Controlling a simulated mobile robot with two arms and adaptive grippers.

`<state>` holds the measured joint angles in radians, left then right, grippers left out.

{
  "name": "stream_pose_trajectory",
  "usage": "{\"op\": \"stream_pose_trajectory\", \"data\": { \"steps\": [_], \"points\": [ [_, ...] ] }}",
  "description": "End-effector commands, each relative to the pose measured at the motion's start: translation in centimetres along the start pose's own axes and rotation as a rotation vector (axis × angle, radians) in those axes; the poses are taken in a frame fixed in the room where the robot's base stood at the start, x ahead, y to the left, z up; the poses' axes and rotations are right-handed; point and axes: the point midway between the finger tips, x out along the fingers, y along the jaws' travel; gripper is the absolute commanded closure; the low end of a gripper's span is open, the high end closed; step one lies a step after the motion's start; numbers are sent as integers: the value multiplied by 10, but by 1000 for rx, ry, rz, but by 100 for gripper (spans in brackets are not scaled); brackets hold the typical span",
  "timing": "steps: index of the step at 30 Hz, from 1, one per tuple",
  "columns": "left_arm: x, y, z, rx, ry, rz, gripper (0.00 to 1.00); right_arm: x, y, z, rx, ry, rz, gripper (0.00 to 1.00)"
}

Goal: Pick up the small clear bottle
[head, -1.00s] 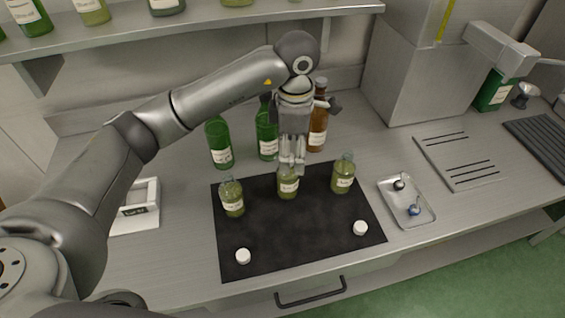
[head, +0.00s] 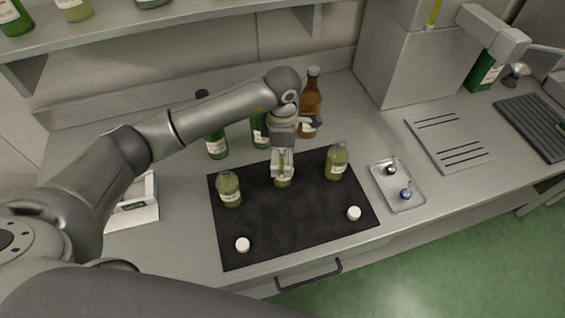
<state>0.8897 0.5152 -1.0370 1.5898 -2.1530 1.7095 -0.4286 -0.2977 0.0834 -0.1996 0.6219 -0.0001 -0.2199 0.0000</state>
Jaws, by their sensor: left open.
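Three small clear bottles with pale labels and greenish contents stand upright on a black mat (head: 290,225): a left one (head: 229,189), a middle one (head: 283,183) and a right one (head: 336,162). My left gripper (head: 282,168) points down over the middle bottle, its open fingers at the bottle's upper part. The gripper hides most of that bottle, so I cannot tell whether the fingers touch it. The left and right bottles stand clear of the gripper. My right gripper is not in view.
White caps (head: 242,244) and (head: 354,213) lie on the mat's front part. A metal tray (head: 397,186) is to the right, a white holder (head: 135,205) to the left. A shelf (head: 170,22) overhangs the back.

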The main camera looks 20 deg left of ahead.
Motion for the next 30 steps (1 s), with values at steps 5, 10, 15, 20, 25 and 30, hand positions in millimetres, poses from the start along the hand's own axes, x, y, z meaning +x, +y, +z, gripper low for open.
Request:
{"op": "stream_pose_trajectory", "data": {
  "steps": [5, 10, 15, 20, 25, 30],
  "points": [
    [16, 0, 0, 0, 1, -1, 22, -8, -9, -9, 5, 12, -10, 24],
    [18, 0, 0, 0, 1, 1, 22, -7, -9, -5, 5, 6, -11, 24],
    [18, 0, 0, 0, 1, 0, 36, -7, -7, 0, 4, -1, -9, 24],
    [18, 0, 0, 0, 1, 0, 56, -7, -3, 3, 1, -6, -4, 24],
    [18, 0, 0, 0, 1, 0, 78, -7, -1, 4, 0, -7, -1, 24],
    [17, 0, 0, 0, 0, 2, 85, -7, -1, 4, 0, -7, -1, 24]
  ]
}}
